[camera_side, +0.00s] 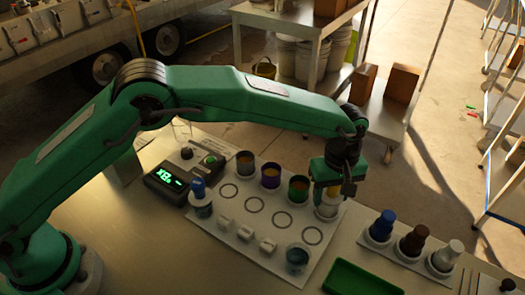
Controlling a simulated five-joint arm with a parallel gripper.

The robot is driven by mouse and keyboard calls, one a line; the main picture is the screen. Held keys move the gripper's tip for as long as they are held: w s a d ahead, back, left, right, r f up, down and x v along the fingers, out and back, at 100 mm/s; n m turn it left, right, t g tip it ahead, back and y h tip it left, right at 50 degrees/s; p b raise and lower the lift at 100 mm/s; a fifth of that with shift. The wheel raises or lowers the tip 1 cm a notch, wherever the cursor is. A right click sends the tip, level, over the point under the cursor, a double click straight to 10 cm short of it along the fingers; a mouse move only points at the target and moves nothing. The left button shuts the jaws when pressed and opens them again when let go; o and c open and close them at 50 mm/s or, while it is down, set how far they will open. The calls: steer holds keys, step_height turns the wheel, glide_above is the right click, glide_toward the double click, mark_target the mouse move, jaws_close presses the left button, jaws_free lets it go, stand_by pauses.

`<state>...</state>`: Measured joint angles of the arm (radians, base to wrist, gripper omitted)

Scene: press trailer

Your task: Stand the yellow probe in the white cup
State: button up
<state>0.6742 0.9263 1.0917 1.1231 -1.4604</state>
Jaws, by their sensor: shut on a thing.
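My gripper (336,186) points down over the white cup (328,211), at the right end of the row of cups on the white board. It is shut on the yellow probe, of which only a small yellow part (333,193) shows between the jaws and the cup. The jaws hide most of the probe. I cannot tell whether its lower end touches the cup's bottom. The white cup stands upright and is partly covered by my gripper.
The board (232,222) also holds a grey cup (245,164), a purple cup (270,178), a green cup (298,190) and a blue-topped piece (201,199). A glassy cup (297,259) stands at its front. A rack (408,248) and a green tray (361,279) lie to the right.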

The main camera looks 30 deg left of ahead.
steer(key=shift+f, duration=0.3)
steer(key=o, duration=0.7)
steer(key=shift+r, duration=0.15)
steer(key=shift+r, duration=5.35)
steer(key=shift+r, duration=0.15)
steer(key=shift+r, duration=4.35)
